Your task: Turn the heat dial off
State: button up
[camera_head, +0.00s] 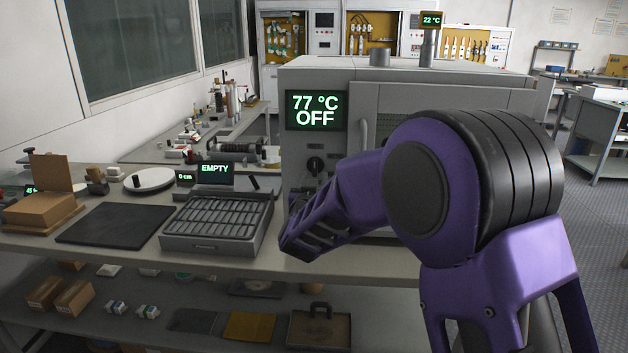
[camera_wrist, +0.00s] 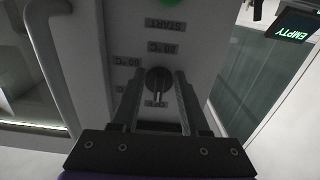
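The heat dial (camera_head: 315,165) is a round black knob on the grey oven's front panel, below a display (camera_head: 317,110) reading "77 °C OFF". In the wrist view, which is upside down, the dial (camera_wrist: 158,80) has temperature labels around it. Its pale pointer points at the OFF label (camera_wrist: 156,103). My gripper (camera_wrist: 160,78) is open, its two dark fingers spread either side of the dial in the picture. I see no clear contact with the dial. In the head view my purple arm reaches in front of the oven below the dial; the fingertips cannot be made out.
A green button (camera_wrist: 168,2) marked START is near the dial. The oven handle (camera_wrist: 50,50) stands out beside the panel. A wire rack tray (camera_head: 217,222) and an "EMPTY" display (camera_head: 215,171) are on the bench, left of my arm. A black mat (camera_head: 115,223) lies farther left.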

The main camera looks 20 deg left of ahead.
jog(key=shift+s, duration=0.1)
jog(key=v, duration=1.7)
jog(key=shift+d, duration=0.15)
jog(key=shift+r, duration=0.1)
